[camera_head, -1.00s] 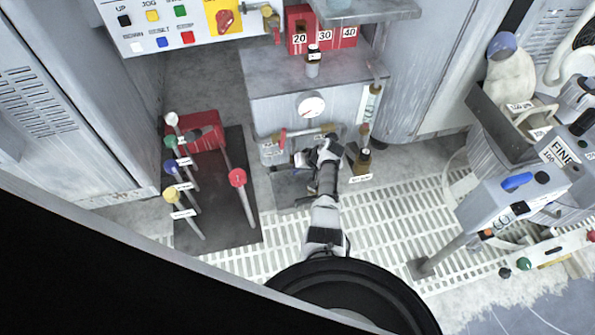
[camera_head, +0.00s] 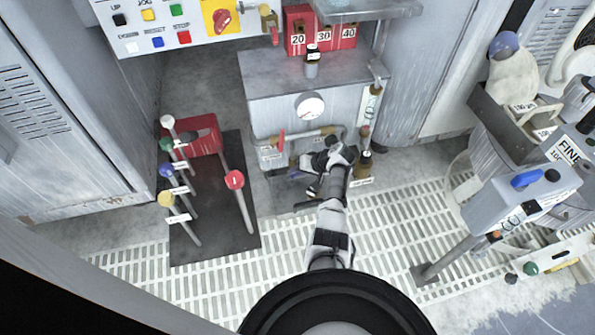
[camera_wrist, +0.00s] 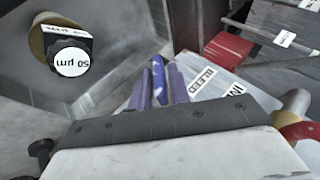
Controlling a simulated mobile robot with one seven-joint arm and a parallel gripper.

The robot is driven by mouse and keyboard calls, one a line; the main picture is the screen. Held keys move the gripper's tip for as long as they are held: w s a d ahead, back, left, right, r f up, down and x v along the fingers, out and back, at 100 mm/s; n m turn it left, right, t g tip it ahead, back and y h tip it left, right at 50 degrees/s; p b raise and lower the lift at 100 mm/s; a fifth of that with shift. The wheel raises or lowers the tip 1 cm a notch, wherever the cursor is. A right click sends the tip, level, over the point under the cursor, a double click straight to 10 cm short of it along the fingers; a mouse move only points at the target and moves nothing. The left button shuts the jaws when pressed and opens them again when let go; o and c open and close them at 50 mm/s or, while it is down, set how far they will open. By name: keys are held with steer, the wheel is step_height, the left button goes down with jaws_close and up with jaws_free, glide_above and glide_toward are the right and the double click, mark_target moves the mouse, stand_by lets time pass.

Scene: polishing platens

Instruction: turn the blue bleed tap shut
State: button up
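The blue bleed tap (camera_wrist: 158,78) shows in the wrist view as a narrow blue handle beside the white BLEED label (camera_wrist: 202,82). In the head view a small part of the blue tap (camera_head: 296,174) shows left of my wrist, below the grey cabinet; the rest is hidden by my arm. My gripper (camera_wrist: 160,76) has its two fingers apart, one on each side of the blue handle. Whether they press on it cannot be told. In the head view my gripper (camera_head: 308,190) is small and partly hidden by my wrist.
A pipe with a red handle (camera_head: 281,139) and the gauge (camera_head: 310,106) are just above my arm. A brown bottle (camera_head: 365,164) stands close to its right. A dark mat (camera_head: 215,225) with coloured knobbed levers lies to the left. Grated floor (camera_head: 285,245) is open in front.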

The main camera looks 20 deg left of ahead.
steer(key=shift+o, duration=1.3)
steer(key=p+v, duration=0.4)
steer(key=v, duration=1)
steer(key=shift+p, duration=0.3)
